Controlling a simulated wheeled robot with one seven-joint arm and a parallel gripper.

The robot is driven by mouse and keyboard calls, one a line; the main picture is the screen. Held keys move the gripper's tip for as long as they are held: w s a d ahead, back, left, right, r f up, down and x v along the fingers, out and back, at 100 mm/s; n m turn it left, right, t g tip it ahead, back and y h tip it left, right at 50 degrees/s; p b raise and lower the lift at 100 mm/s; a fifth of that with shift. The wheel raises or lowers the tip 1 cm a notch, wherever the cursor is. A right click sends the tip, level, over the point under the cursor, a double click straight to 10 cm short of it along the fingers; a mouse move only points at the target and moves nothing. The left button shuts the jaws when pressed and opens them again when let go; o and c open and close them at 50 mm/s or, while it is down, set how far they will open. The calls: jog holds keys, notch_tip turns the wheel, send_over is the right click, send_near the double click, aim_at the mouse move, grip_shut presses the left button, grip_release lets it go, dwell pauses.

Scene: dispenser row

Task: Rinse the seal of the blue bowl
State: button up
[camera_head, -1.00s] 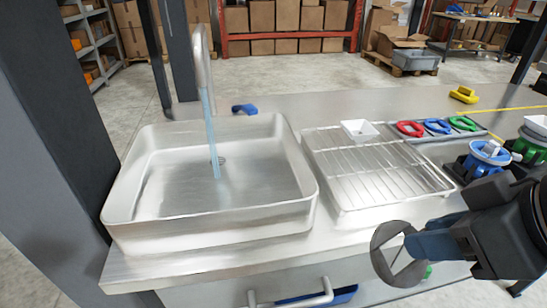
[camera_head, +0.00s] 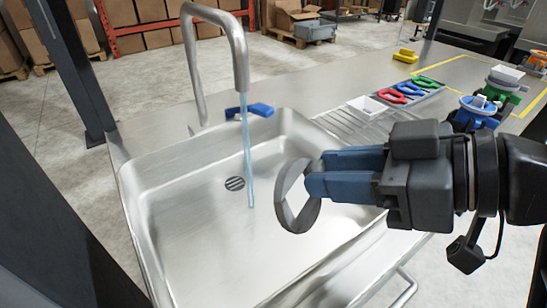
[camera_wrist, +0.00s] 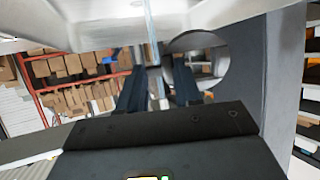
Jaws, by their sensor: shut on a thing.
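A dark grey ring, the seal (camera_head: 304,216), is held at the tips of my gripper (camera_head: 312,178), whose blue fingers are shut on its right side. The ring hangs over the sink (camera_head: 180,240), to the right of the water stream (camera_head: 248,160) in the head view, with a gap between them there. In the wrist view the stream (camera_wrist: 151,28) runs close to the ring's left edge; I cannot tell whether it touches. Water runs from the curved tap (camera_head: 238,50) down beside the drain. A blue bowl unit (camera_head: 480,107) stands at the right, partly hidden by my arm.
A blue lever (camera_head: 249,109) sits behind the sink. A green unit (camera_head: 503,90) stands behind the blue one.

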jog(key=shift+w+a, duration=0.3)
jog(key=shift+a, duration=0.1)
jog(key=w+a+f+p, duration=0.1)
jog(key=w+a+p, duration=0.1)
jog(key=w+a, duration=0.3)
jog(key=shift+w+a+f, duration=0.25)
jog(key=shift+w+a, duration=0.1)
jog(key=shift+w, duration=1.4)
jog(key=shift+s, duration=0.1)
dwell(2.1)
jog(key=shift+s+d+r+b, duration=0.25)
jog(key=shift+s+d, duration=0.6)
jog(key=shift+s, duration=0.35)
jog(key=shift+s+d+r+b, duration=0.25)
jog(key=shift+s+d, duration=0.55)
jog(key=shift+s, duration=0.45)
jog(key=shift+s+d+r+b, duration=0.15)
jog(key=shift+s+d+r, duration=0.1)
jog(key=shift+s+d, duration=0.8)
jog(key=shift+s+a, duration=0.15)
